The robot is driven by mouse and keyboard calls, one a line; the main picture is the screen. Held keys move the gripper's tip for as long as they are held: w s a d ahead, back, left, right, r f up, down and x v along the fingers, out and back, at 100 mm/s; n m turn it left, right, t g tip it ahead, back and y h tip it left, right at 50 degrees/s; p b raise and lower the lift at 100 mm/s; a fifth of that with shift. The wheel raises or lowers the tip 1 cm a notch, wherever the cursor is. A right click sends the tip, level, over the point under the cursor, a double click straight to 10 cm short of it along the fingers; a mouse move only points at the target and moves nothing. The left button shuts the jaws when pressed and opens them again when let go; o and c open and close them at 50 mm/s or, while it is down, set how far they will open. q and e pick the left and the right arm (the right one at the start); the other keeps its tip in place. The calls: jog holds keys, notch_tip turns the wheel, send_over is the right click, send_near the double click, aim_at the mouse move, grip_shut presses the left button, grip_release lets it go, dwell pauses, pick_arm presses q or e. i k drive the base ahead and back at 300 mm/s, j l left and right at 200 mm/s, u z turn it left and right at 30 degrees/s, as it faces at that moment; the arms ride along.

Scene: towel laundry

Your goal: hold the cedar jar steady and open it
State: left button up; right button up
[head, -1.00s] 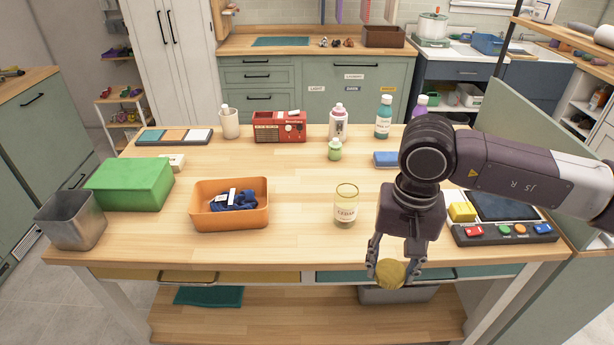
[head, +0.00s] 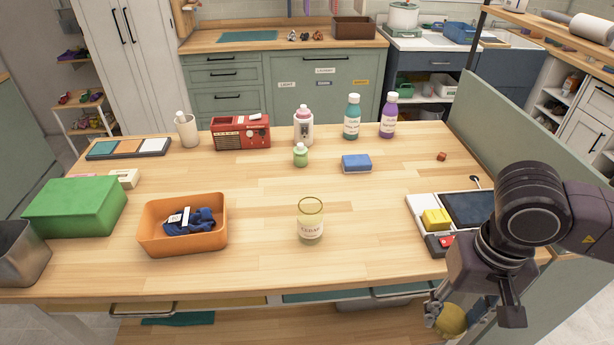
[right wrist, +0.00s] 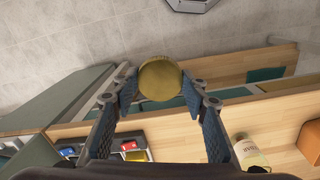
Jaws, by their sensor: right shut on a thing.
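The cedar jar (head: 311,222) stands upright on the wooden table, near the front edge. It is a clear glass jar with a pale label, and its top is open. It also shows in the right wrist view (right wrist: 249,153) at the lower right. My right gripper (head: 457,316) is shut on a round yellowish lid (head: 451,320), out past the table's front edge and to the right of the jar. In the right wrist view the lid (right wrist: 160,78) sits between the fingertips. My left gripper is not in view.
An orange bin (head: 183,238) with dark blue cloth stands left of the jar. A green box (head: 76,205) is farther left. A panel with a yellow block (head: 437,219) is at the right. Table around the jar is clear.

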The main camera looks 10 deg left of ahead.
aim_at(310, 210)
jog(key=i+l+u, duration=0.15)
jog(key=i, duration=0.4)
jog(key=i+u, duration=0.15)
jog(key=u, duration=0.2)
jog(key=i+u, duration=0.2)
jog(key=u, duration=0.15)
jog(key=i+l+u, duration=0.15)
jog(key=u, duration=0.2)
